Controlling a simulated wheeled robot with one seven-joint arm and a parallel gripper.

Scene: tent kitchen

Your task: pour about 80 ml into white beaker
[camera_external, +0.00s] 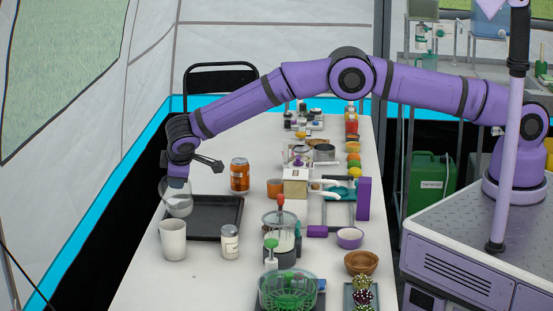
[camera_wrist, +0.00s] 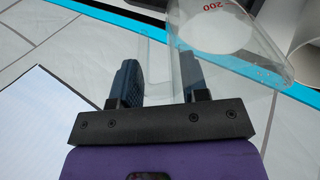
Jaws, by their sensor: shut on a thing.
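My gripper (camera_external: 177,182) is shut on a clear measuring jug (camera_external: 177,200). The jug also shows in the wrist view (camera_wrist: 225,45), with a red "200" mark on it and its clear handle between the two fingers (camera_wrist: 162,85). It looks tilted, above and close to the white beaker (camera_external: 173,243). The white beaker stands upright near the table's left edge. A pale curved rim at the right of the wrist view (camera_wrist: 302,40) seems to be that beaker. I cannot tell how much liquid is in the jug or beaker.
A dark tray (camera_external: 213,222) lies behind the beaker. An orange can (camera_external: 240,175), a glass vessel with a red-topped tool (camera_external: 280,235) and a green basket (camera_external: 287,290) stand farther right. The table's front left is clear.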

